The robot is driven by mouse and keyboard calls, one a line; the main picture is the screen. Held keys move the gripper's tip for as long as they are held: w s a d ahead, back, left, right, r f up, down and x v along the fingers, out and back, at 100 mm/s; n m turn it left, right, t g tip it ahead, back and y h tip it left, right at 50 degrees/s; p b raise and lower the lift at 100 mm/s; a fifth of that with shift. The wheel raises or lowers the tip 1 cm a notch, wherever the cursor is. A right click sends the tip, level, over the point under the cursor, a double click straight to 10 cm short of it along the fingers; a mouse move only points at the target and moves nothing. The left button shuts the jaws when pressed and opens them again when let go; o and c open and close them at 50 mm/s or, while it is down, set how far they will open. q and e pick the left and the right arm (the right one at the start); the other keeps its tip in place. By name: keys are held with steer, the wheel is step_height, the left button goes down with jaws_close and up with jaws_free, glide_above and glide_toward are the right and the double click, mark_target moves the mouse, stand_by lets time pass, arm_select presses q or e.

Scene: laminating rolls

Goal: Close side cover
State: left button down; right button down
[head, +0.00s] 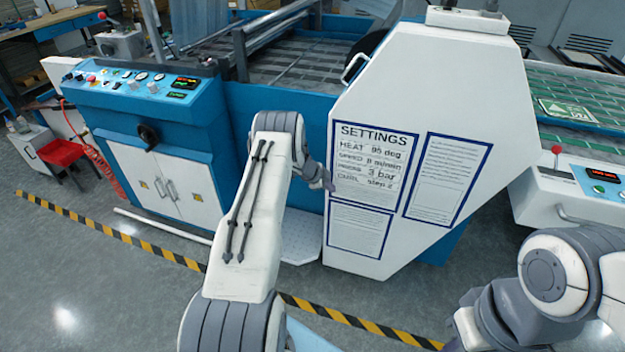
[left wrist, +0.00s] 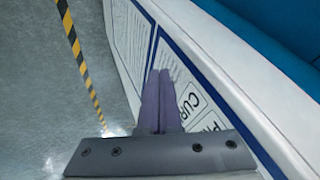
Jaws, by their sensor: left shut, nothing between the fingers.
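The side cover (head: 400,95) is a large white panel with blue-framed SETTINGS and text sheets and a metal handle (head: 355,69) at its upper left edge. I cannot tell whether its edge sits flush with the blue machine behind it. My left gripper (head: 325,184) is at the cover's left edge, beside the settings sheet. In the left wrist view its fingers (left wrist: 161,100) are shut and empty, in front of the cover's printed face (left wrist: 182,88); contact is unclear. My right arm shows at lower right, but its gripper is out of view.
A blue control cabinet (head: 150,100) with knobs and a crank stands at the left. A white control box (head: 560,190) with a red-knobbed lever is at the right. Yellow-black tape (head: 110,233) crosses the open grey floor. A red stool (head: 62,152) stands far left.

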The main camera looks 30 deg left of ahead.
arm_select(q)
steer(key=s+v, duration=0.1)
steer(key=v, duration=1)
steer(key=shift+f, duration=0.45)
steer(key=w+d+r+n+t+y, duration=0.15)
steer(key=w+d+r, duration=0.25)
steer(key=d+r, duration=0.85)
steer(key=s+d+r+n+y, duration=0.2)
steer(key=s+d+r, duration=0.35)
steer(key=d, duration=0.35)
steer(key=s+d+r+g, duration=0.1)
steer(key=s+d, duration=0.3)
steer(key=s, duration=0.8)
steer(key=s+d+r+n+g+h, duration=0.1)
steer(key=s+d+g, duration=0.3)
steer(key=s, duration=0.8)
steer(key=s+d+r+n+g+h, duration=0.1)
steer(key=s+d+g, duration=0.2)
steer(key=s, duration=0.9)
steer(key=d, duration=0.3)
steer(key=shift+s+d+r+p, duration=0.25)
steer(key=shift+s+r+p, duration=0.05)
steer(key=shift+s+r, duration=0.1)
steer(key=shift+g, duration=0.25)
